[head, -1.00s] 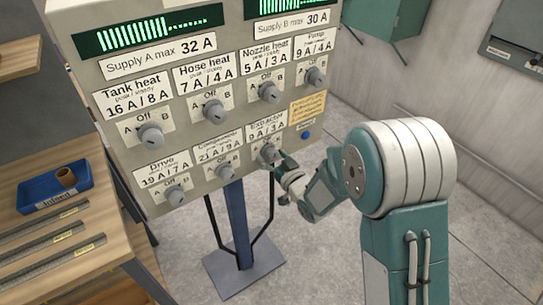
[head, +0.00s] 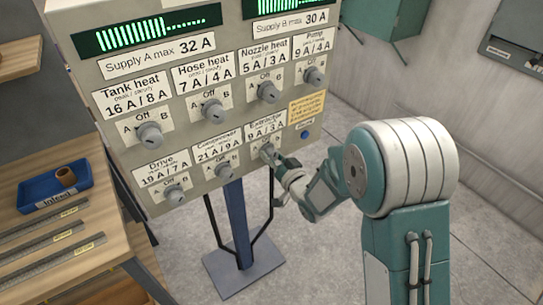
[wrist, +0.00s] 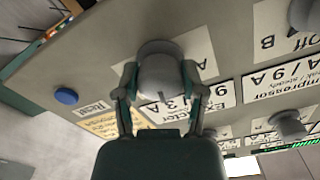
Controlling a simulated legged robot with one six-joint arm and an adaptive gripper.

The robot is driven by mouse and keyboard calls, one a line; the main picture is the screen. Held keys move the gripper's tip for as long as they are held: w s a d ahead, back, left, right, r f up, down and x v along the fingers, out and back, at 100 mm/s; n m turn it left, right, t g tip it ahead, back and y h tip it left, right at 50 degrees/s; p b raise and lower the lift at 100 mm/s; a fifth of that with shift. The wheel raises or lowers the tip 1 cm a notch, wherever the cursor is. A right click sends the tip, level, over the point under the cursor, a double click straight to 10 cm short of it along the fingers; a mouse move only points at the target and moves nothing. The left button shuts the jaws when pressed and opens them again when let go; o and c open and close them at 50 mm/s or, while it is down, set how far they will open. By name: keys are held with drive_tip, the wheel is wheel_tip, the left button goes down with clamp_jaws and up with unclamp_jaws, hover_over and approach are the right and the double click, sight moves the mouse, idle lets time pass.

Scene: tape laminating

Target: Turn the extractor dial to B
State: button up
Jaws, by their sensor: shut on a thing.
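The extractor dial (head: 266,151) is a grey knob at the lower right of the control panel (head: 222,128), under the "Extractor 9 A / 3 A" label. In the wrist view the dial (wrist: 160,78) sits between the two fingers of my gripper (wrist: 160,84), one on each side. My gripper (head: 274,158) is shut on it.
The compressor dial (head: 224,170) is left of the extractor dial, and the nozzle heat dial (head: 267,92) is above it. A blue button (wrist: 66,96) is close by on the panel. A workbench (head: 90,240) with a blue tray (head: 40,200) stands at the left.

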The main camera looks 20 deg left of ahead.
drive_tip(key=m, duration=0.5)
drive_tip(key=shift+w+r+m, duration=0.1)
drive_tip(key=shift+w+m, duration=0.05)
drive_tip(key=shift+m, duration=0.25)
drive_tip(key=shift+d, duration=0.1)
drive_tip(key=o, duration=1.2)
drive_tip(key=shift+c, duration=0.2)
drive_tip(key=shift+s+d, duration=0.2)
drive_tip(key=shift+s, duration=0.05)
drive_tip(key=v, duration=1.1)
